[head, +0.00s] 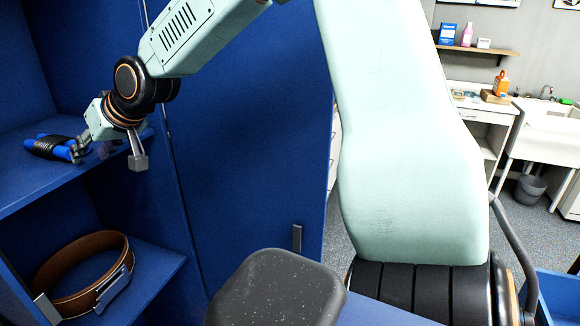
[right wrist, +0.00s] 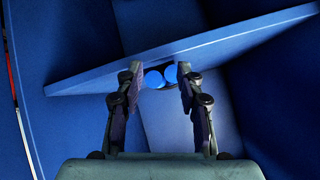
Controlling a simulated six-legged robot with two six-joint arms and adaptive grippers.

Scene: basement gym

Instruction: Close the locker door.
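The locker door (head: 245,130) is a tall blue panel with a grey handle (head: 297,238). It stands open beside the blue locker, whose inside and shelves show at the left. My right arm reaches into the locker. My right gripper (head: 80,150) is at the upper shelf (head: 35,190), at a blue and black handled item (head: 48,146) lying there. In the right wrist view my right gripper (right wrist: 157,80) has its fingers apart, with two blue round ends (right wrist: 160,77) showing between the tips; contact is unclear. My left gripper is out of view.
A brown leather belt (head: 75,265) lies on the lower shelf. A dark speckled block-like shape (head: 275,290) is in the foreground. Behind, a white sink (head: 550,130), a grey bin (head: 529,188) and a wall shelf (head: 480,49) with bottles stand at the right. Grey floor is open there.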

